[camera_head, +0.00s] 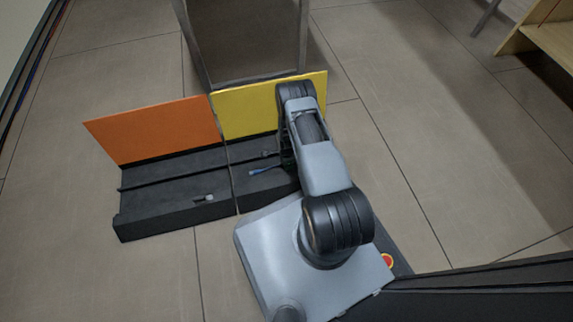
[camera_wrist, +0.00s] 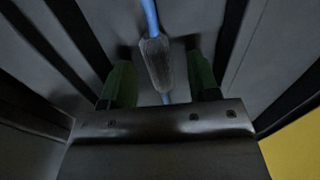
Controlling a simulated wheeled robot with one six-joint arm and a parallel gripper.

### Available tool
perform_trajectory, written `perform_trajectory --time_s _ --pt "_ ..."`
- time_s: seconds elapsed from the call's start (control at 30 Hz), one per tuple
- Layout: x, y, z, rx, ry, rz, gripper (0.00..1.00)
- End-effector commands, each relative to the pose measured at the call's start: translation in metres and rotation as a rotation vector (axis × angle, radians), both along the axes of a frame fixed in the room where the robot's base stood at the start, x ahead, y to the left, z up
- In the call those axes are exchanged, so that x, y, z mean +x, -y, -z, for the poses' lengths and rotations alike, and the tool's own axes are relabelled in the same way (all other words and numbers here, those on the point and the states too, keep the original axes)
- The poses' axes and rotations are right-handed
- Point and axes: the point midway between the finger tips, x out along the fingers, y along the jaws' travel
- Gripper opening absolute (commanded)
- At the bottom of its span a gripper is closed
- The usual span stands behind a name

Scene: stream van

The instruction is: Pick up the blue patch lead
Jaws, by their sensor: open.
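The blue patch lead (camera_head: 262,170) lies in the dark tray in front of the yellow panel, partly hidden by my arm. In the wrist view the blue patch lead (camera_wrist: 156,62) shows a clear grey plug with blue cable at both ends. My gripper (camera_wrist: 162,82) is open, with one green-padded finger on each side of the plug and a gap on both sides. In the head view my arm hides most of the gripper. I cannot tell how far the fingertips are above the tray.
A dark tray (camera_head: 160,215) in front of the orange panel (camera_head: 155,130) stands to the left, holding a small grey connector (camera_head: 204,198). The upright yellow panel (camera_head: 250,108) stands close behind the lead. A dark framed stand (camera_head: 245,40) is behind it. Floor at left is clear.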

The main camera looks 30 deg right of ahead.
Motion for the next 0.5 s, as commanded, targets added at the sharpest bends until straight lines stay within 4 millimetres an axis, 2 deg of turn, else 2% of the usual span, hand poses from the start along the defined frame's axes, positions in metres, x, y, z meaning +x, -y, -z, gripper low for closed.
perform_trajectory --time_s 0.07,0.5 --pt "-0.0001 0.0 -0.0005 0.0 0.0 0.0 0.52" --pt "-0.0003 0.0 -0.0005 0.0 -0.001 0.0 0.1"
